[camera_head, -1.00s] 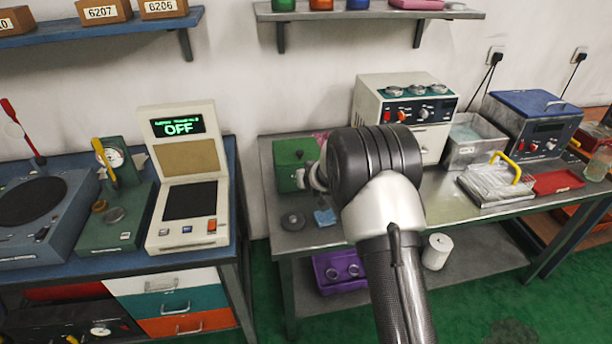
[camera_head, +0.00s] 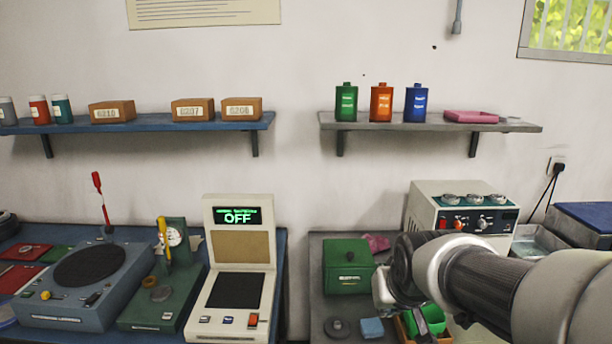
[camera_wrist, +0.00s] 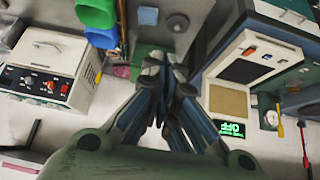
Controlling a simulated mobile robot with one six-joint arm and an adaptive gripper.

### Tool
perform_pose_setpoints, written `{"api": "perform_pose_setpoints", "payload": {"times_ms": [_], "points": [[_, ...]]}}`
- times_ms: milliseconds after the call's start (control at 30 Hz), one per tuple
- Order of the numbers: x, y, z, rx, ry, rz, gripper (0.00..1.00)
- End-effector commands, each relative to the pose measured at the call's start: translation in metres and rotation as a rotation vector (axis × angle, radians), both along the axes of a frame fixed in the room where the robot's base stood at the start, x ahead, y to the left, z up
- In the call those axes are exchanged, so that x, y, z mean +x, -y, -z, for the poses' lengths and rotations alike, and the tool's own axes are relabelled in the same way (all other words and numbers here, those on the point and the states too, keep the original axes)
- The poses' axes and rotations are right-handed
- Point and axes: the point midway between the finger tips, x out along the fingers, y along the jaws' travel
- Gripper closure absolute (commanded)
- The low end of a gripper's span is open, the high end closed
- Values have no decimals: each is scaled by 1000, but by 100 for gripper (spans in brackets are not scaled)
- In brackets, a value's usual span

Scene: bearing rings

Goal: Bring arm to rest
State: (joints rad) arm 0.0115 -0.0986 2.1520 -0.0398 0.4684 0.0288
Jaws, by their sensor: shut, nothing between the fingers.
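My arm (camera_head: 480,275) reaches in from the right edge in the head view, over the grey bench. My gripper (camera_wrist: 168,65) is in the middle of the wrist view, its blue-grey fingers brought together with nothing held. In the head view the arm's wrist end hangs just right of the green box (camera_head: 347,266), and the fingertips cannot be made out there. The wrist view is turned over: the device reading OFF (camera_wrist: 232,128) shows inverted at right, and the cream machine with knobs (camera_wrist: 48,70) is at left.
The device reading OFF (camera_head: 239,270) and a blue-grey turntable unit (camera_head: 85,285) stand on the left bench. Two wall shelves (camera_head: 150,124) (camera_head: 430,126) carry boxes and bottles. A green bin (camera_head: 427,319) lies close below my arm. The wall between bench and shelves is clear.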

Motion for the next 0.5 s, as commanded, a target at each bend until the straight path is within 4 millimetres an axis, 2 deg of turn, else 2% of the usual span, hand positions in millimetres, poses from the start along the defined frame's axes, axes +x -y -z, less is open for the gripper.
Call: {"api": "perform_pose_setpoints", "payload": {"times_ms": [33,100,300,400,500], "points": [[-29,-1,-8,1,-13,0,100],[-69,-2,-11,3,-48,-2,100],[-173,-6,-3,13,-140,-5,100],[-209,-7,5,16,-175,-8,100],[-231,-8,12,18,-197,-10,100]]}}
